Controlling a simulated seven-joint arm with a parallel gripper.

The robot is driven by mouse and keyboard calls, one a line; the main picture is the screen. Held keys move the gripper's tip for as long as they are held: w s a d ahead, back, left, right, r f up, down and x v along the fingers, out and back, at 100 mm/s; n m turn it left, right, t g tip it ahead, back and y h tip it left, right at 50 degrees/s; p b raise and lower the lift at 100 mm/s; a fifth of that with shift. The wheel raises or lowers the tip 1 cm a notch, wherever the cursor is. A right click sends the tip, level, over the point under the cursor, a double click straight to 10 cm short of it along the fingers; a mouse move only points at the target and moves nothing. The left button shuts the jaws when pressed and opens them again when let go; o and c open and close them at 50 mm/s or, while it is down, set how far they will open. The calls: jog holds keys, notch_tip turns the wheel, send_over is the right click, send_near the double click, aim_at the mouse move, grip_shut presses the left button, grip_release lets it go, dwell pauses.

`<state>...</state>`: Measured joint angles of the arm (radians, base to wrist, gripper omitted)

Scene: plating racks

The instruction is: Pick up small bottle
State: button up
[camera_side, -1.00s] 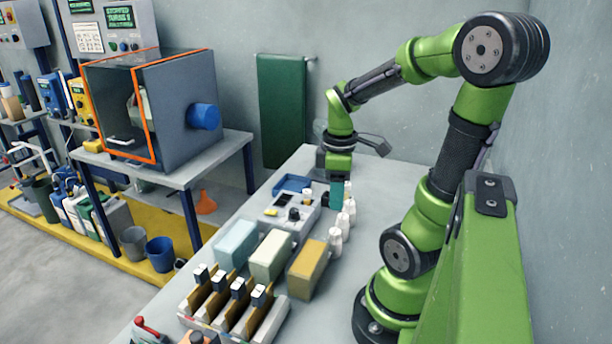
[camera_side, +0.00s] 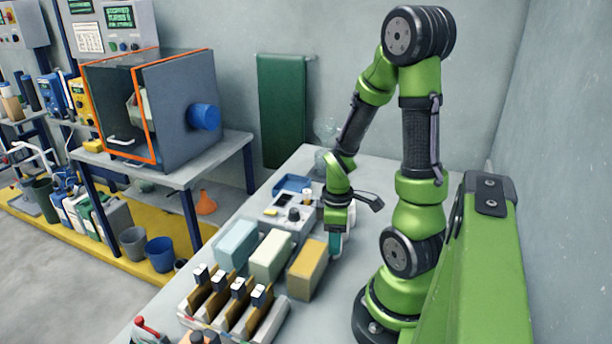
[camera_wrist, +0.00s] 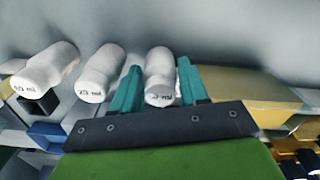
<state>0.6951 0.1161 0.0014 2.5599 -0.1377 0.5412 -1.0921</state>
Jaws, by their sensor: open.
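Three white bottles lie in a row across the wrist view: one at the left (camera_wrist: 48,66), one in the middle (camera_wrist: 100,72) and one at the right (camera_wrist: 160,75). Their end faces carry small black print, partly hard to read. The right bottle looks the narrowest. My gripper (camera_wrist: 158,68) is open, with one teal finger on each side of the right bottle; I cannot tell whether either finger touches it. In the side view my gripper (camera_side: 335,243) is low over the bench beside the yellow block, and it mostly hides the bottles.
The yellow-topped block (camera_side: 308,268) is close on the gripper's left; it also shows in the wrist view (camera_wrist: 245,85). Pale green (camera_side: 270,255) and light blue (camera_side: 236,243) blocks stand beyond it. A rack (camera_side: 232,305) is in front. The bench right of the gripper looks clear.

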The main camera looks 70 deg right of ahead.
jog(key=shift+c, duration=0.3)
jog(key=c, duration=0.6)
